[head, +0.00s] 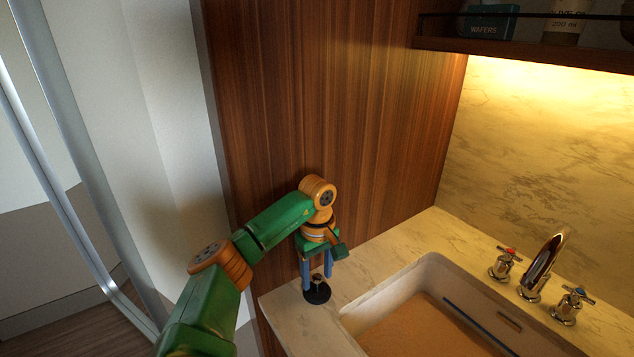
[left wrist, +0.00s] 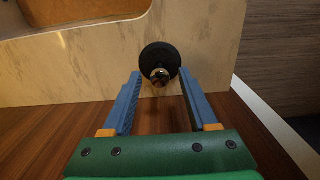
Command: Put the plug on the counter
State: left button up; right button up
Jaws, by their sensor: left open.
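The plug (head: 317,292) is a black disc with a small metallic knob on top. It rests on the marble counter (head: 362,262), left of the sink. My left gripper (head: 317,285) points down just above it, its blue fingers apart on either side of the knob. In the left wrist view the plug (left wrist: 160,64) lies just beyond the fingertips, and the open gripper (left wrist: 157,85) has nothing between its fingers. I cannot tell whether a fingertip touches the disc. My right gripper is not in view.
The sink (head: 420,318) holds brownish contents and a dark blue bar. A chrome faucet (head: 545,262) with two cross handles stands at its back right. A wooden panel (head: 330,110) rises close behind my left arm. A shelf (head: 530,52) with packages hangs upper right.

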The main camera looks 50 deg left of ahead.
aim_at(317, 275)
pick_arm(q)
notch_tip(317, 275, up, 4)
jog(key=shift+r, duration=0.25)
notch_tip(317, 275, up, 7)
jog(key=p, duration=0.3)
jog(key=shift+f, duration=0.15)
jog(key=shift+f, duration=0.1)
